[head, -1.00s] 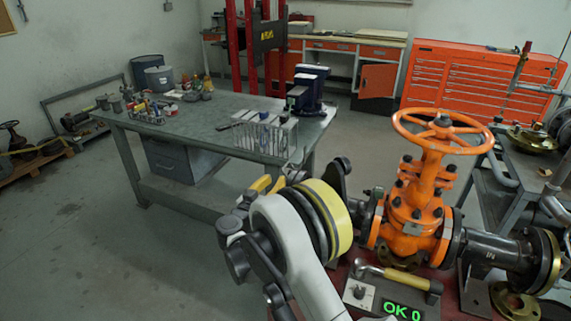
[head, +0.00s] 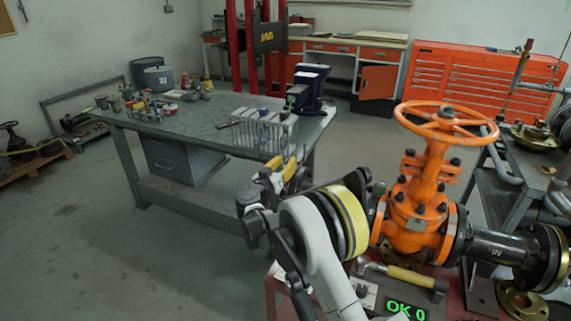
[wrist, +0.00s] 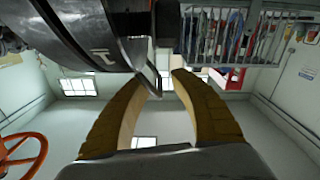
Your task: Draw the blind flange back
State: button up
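The orange gate valve (head: 418,205) with its handwheel (head: 446,118) stands at the right in the head view; the handwheel also shows at lower left in the wrist view (wrist: 22,155). My gripper (head: 282,172) is left of the valve, beyond my arm. In the wrist view, its two yellow-brown fingers (wrist: 160,84) are apart, with a gap between the tips. A dark round metal body marked with a T (wrist: 100,53) fills the upper left, close to the fingers. A thin grey edge passes by the tips; I cannot tell whether they touch it. I cannot clearly make out the blind flange; my arm hides the valve's left side.
A green workbench (head: 190,125) with a wire rack (head: 262,130) and a blue vise (head: 308,88) stands behind my gripper. Open floor lies to the left.

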grip_shut()
jog(key=shift+w+a, duration=0.25)
jog(key=shift+a, duration=0.45)
grip_release()
jog(key=shift+s, duration=0.1)
